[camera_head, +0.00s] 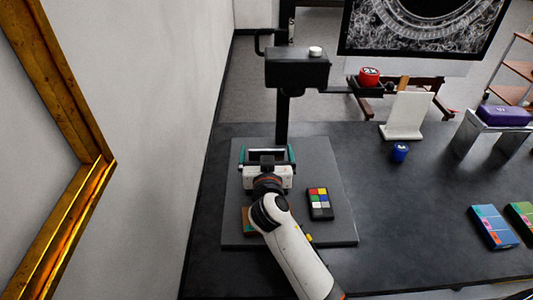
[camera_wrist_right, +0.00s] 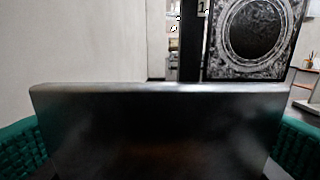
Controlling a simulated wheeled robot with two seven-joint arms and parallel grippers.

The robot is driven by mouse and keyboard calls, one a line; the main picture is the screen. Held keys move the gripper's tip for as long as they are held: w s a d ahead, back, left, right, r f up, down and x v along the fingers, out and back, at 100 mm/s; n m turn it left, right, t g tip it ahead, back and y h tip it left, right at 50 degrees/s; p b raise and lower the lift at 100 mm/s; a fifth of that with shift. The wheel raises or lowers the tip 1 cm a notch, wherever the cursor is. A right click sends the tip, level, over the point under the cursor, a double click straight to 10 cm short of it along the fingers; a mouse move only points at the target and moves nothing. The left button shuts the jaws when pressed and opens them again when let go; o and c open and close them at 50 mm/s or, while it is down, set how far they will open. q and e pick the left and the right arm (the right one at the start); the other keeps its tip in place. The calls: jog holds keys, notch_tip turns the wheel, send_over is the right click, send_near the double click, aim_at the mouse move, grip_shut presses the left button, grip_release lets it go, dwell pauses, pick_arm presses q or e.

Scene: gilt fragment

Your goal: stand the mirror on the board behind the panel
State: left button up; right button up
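My right gripper (camera_head: 265,153) is over the far left part of the grey board (camera_head: 335,232), its teal fingers spread wide. A dark, flat plate (camera_wrist_right: 160,130), seemingly the mirror, stands between the fingers and spans from one to the other in the right wrist view; the gripper looks shut on its side edges. In the head view the plate is mostly hidden by the gripper. Whether its lower edge touches the board cannot be told. A small brown piece (camera_head: 247,220), perhaps the panel, is partly hidden behind my right arm. My left gripper is not in view.
A colour-patch block (camera_head: 319,204) is on the board, right of my arm. A black post with a box-shaped head (camera_head: 297,68) rises behind the board. Table between is clear.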

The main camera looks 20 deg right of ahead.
jog(key=shift+r, duration=0.1)
jog(key=shift+s+a, duration=0.1)
jog(key=shift+s, duration=0.15)
jog(key=b+v, duration=0.2)
jog(key=v, duration=0.8)
jog(key=shift+s+a, duration=0.1)
jog(key=shift+s, duration=0.15)
jog(key=shift+s+a+r, duration=0.1)
jog(key=shift+s, duration=0.35)
